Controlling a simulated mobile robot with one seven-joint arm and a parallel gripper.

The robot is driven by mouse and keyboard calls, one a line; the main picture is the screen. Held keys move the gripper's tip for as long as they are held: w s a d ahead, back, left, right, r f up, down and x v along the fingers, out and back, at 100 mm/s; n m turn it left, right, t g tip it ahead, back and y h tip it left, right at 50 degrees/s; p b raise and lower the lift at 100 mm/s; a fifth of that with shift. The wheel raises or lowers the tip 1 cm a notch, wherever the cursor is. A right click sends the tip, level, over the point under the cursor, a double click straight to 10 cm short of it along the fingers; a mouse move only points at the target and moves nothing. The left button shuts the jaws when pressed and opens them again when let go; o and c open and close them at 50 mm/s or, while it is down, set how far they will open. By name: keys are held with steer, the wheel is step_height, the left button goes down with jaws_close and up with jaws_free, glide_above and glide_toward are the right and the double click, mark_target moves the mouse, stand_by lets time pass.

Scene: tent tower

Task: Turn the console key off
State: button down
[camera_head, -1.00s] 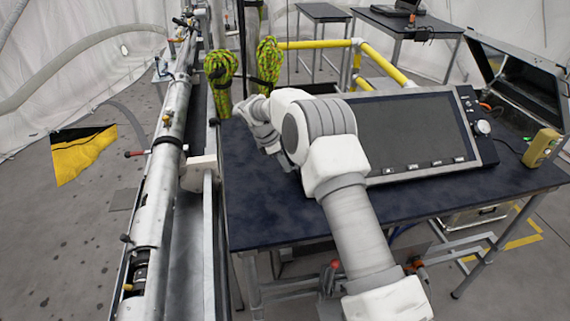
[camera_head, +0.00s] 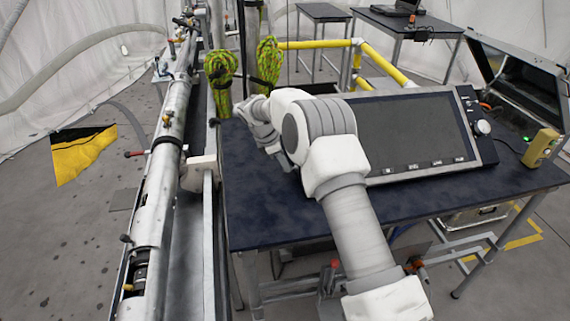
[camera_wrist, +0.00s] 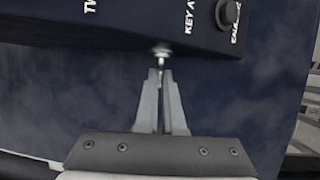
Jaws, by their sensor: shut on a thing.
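The console key (camera_wrist: 161,52) is a small metal piece at the edge of the dark console panel (camera_wrist: 110,22) in the wrist view. My gripper (camera_wrist: 161,78) is shut on the key, its two fingertips close together around it. The printed label beside it is partly cut off and reads "KEY A". In the head view the console (camera_head: 415,130) with its large dark screen sits on the blue table. There my own arm hides the key and the fingertips.
A black knob (camera_wrist: 228,12) stands right of the key. The blue tabletop (camera_head: 270,205) is clear in front. A yellow handheld device (camera_head: 541,148) and an open case (camera_head: 520,85) are at the right. Green ropes (camera_head: 220,70) hang behind, beside a long metal rail (camera_head: 160,190).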

steer(key=shift+r, duration=0.1)
steer(key=shift+w+r+g+p, duration=0.15)
steer(key=shift+g+p, duration=0.15)
steer(key=shift+p, duration=0.55)
steer(key=shift+g+h+p, duration=0.3)
steer(key=shift+p, duration=0.25)
steer(key=shift+f, duration=0.2)
steer(key=c, duration=1)
jaws_free()
steer(key=p+v, duration=0.1)
steer(key=v, duration=1.6)
steer(key=shift+r, duration=0.25)
